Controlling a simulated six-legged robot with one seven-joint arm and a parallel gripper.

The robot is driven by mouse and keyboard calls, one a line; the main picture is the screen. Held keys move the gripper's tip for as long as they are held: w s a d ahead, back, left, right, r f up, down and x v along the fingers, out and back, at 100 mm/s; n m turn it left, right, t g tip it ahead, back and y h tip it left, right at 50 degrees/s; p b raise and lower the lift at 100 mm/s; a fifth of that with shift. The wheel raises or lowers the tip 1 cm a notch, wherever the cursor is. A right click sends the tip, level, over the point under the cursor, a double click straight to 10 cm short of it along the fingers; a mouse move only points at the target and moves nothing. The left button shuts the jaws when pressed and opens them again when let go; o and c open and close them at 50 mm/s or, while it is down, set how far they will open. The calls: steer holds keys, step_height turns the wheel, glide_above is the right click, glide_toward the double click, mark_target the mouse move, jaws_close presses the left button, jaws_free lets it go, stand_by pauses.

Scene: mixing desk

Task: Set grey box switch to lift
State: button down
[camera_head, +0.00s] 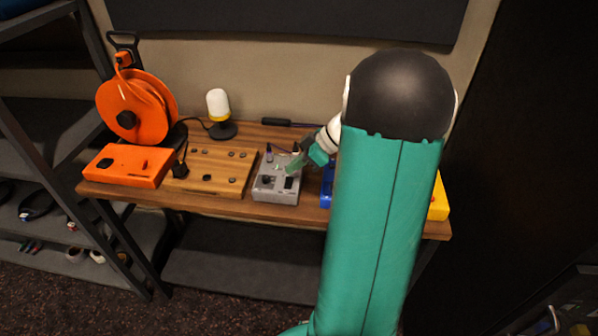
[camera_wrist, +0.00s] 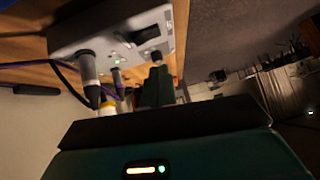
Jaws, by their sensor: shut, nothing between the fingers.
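The grey box (camera_head: 275,194) sits on the wooden desk, between the wooden box and a blue box. In the wrist view the grey box (camera_wrist: 82,33) fills the upper left, seen at a steep angle. Its face bears a black rocker-like switch (camera_wrist: 146,34), a small green light and plugged-in cables. My gripper (camera_head: 294,165) is at the box's back right edge. In the wrist view my green fingers (camera_wrist: 157,86) are shut and empty, close to a small black knob (camera_wrist: 156,56). I cannot tell whether they touch it. The switch's setting is not readable.
An orange box (camera_head: 128,166) and a wooden box (camera_head: 212,172) stand to the left. An orange cable reel (camera_head: 150,95) and a lamp (camera_head: 219,108) are behind them. A blue box (camera_head: 326,188) and a yellow box (camera_head: 438,198) are partly hidden by my arm.

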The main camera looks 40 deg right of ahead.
steer(key=s+a+v, duration=0.1)
steer(key=v, duration=0.9)
steer(key=shift+a, duration=0.15)
steer(key=shift+r, duration=0.15)
steer(key=s+a+r+m+h, duration=0.1)
steer(key=s+a+m+h, duration=0.1)
steer(key=a, duration=0.8)
steer(key=s+a+r+m+h, duration=0.2)
steer(key=s+a, duration=0.1)
steer(key=a, duration=0.8)
steer(key=s+a+r+m+h, duration=0.2)
steer(key=a+m, duration=0.1)
steer(key=a, duration=0.8)
steer(key=shift+s+a+g, duration=0.25)
steer(key=shift+g, duration=0.15)
steer(key=shift+d+r, duration=0.1)
steer(key=shift+d, duration=0.1)
